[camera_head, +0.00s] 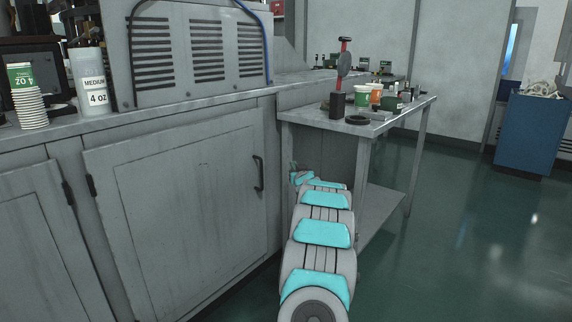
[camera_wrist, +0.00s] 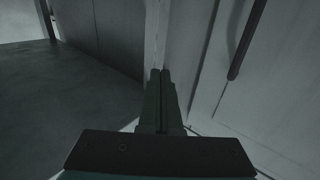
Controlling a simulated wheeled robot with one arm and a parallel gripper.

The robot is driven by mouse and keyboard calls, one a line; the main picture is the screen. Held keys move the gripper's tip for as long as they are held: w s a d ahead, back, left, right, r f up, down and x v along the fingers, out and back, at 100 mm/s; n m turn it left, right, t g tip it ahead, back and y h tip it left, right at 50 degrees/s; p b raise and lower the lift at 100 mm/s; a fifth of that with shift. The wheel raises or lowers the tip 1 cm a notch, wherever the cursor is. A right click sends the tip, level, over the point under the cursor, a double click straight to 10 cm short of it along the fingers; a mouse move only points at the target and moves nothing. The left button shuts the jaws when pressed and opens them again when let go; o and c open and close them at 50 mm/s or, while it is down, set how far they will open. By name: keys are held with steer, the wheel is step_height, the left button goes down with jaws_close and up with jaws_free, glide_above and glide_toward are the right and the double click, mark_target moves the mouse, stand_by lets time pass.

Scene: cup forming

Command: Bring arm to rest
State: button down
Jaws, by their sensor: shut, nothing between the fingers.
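My arm (camera_head: 323,233) reaches forward and low, in front of the grey cabinets and beside the metal side table. In the head view its far end is close to the side table's near leg, and the gripper itself cannot be made out there. In the wrist view my gripper (camera_wrist: 160,75) is shut, its two fingers together and empty. Its fingertips point toward the cabinet fronts. Whether they touch anything cannot be told.
A grey cabinet door (camera_head: 185,210) with a black handle (camera_head: 259,173) stands left of my arm. The side table (camera_head: 330,118) carries cups and small items. A stack of cups (camera_head: 29,95) stands on the left counter. Open green floor (camera_head: 470,240) lies to the right.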

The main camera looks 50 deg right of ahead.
steer(key=shift+s, duration=0.4)
steer(key=w+a+g+y, duration=0.2)
steer(key=a, duration=0.8)
steer(key=w+a+g+y, duration=0.1)
steer(key=w+a, duration=0.1)
steer(key=a, duration=0.8)
steer(key=s+a+f+n+g+y, duration=0.15)
steer(key=s+a, duration=0.25)
steer(key=a, duration=0.7)
steer(key=s+a+f+n+g+y, duration=0.1)
steer(key=s+a+g+y, duration=0.2)
steer(key=a, duration=0.7)
steer(key=s+a+f+n+g+y, duration=0.2)
steer(key=s+a+g, duration=0.1)
steer(key=s+a, duration=1.25)
steer(key=s+a+f+n+g, duration=0.1)
steer(key=s+a, duration=0.3)
steer(key=s, duration=0.4)
steer(key=s+a+n+g+y, duration=0.1)
steer(key=s+a, duration=0.3)
steer(key=s, duration=0.4)
steer(key=s+a+f+n+g, duration=0.1)
steer(key=s+a+g, duration=0.2)
steer(key=s, duration=0.5)
steer(key=shift+s+a+f+g, duration=0.3)
steer(key=shift+a+g, duration=0.05)
steer(key=shift+a, duration=0.15)
